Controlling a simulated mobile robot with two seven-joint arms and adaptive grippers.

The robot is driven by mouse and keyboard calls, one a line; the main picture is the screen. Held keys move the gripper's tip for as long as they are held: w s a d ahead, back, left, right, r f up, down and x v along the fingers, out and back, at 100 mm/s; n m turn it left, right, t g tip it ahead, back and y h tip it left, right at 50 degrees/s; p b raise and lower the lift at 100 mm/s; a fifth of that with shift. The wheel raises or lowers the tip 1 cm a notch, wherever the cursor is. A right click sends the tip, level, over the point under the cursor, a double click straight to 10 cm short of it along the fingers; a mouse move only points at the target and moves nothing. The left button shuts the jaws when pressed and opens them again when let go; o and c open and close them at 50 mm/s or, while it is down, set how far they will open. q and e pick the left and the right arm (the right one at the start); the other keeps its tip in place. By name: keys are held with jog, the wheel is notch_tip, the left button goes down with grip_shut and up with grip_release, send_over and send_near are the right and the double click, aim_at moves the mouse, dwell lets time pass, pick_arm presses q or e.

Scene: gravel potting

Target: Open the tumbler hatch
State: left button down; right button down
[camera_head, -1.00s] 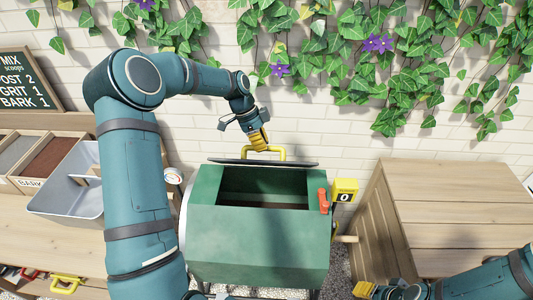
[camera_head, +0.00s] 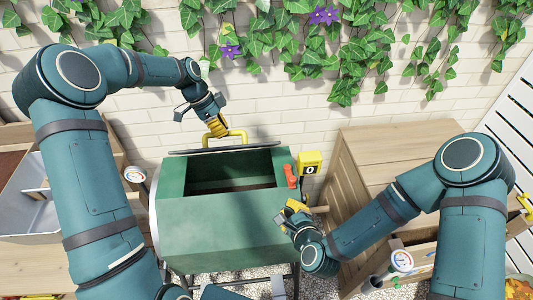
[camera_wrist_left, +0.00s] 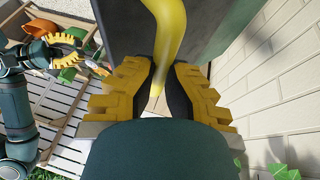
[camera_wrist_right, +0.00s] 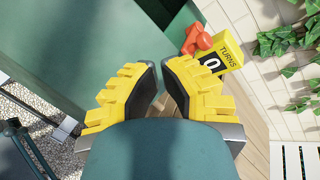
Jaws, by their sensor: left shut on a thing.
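The green tumbler (camera_head: 220,225) stands in the middle of the head view, its top opening (camera_head: 232,173) uncovered and dark inside. Its hatch (camera_head: 228,149) stands raised at the back edge, seen nearly edge-on. My left gripper (camera_head: 217,128) is shut on the yellow hatch handle (camera_head: 238,138); the handle (camera_wrist_left: 167,40) runs between its fingers in the left wrist view. A red latch (camera_head: 290,176) sits at the tumbler's right end. My right gripper (camera_head: 297,206) is beside that end, below the latch. Its fingers (camera_wrist_right: 161,75) stand slightly apart with nothing visible between them.
A yellow turns counter (camera_head: 310,163) reading 0 is beside the latch. A wooden cabinet (camera_head: 385,150) stands to the right and a grey tray (camera_head: 30,205) to the left. A brick wall with ivy closes off the back.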

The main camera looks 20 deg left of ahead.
jog(key=a+r+m+t, duration=0.5)
jog(key=r+m, duration=0.1)
jog(key=m, duration=0.6)
jog(key=w+a+r, duration=0.2)
jog(key=w+a, duration=0.3)
jog(key=w, duration=0.6)
jog(key=shift+a+r, duration=0.15)
jog(key=shift+a, duration=0.05)
